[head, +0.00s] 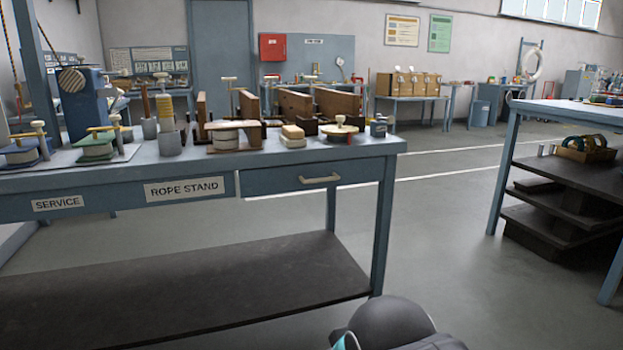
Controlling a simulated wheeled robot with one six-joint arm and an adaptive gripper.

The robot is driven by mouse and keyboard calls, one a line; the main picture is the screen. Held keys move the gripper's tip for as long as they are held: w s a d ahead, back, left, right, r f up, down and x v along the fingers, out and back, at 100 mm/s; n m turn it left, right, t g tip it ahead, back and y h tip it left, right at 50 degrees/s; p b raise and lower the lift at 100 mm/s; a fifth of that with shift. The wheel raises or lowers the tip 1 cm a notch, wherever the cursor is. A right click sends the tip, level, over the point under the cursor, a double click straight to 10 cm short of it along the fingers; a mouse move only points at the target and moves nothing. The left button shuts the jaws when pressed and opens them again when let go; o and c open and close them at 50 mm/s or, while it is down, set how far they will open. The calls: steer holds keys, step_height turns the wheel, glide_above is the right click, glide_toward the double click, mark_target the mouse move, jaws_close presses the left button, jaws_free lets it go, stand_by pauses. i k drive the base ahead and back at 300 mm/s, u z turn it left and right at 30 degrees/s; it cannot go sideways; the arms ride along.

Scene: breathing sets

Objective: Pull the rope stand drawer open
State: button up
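The rope stand drawer (275,182) is a blue front under the right end of a long blue workbench (100,177). It has a pale bar handle (320,179) and looks shut or nearly shut; I cannot tell exactly. A white "ROPE STAND" label (184,190) is on the bench front, left of the drawer. A dark rounded part of my arm shows at the bottom, right of centre, below and in front of the bench. My gripper's fingers are not in view.
Rope spools and wooden blocks (293,104) stand on the bench top. A dark lower shelf (200,288) juts out below, and a bench leg (383,225) stands right of the drawer. Another bench (560,110) with dark shelves is at right. The floor between is clear.

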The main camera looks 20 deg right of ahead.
mark_target(254, 182)
steer(key=z, duration=1.15)
steer(key=k, duration=0.65)
steer(key=u, duration=1.1)
steer(key=i, duration=0.5)
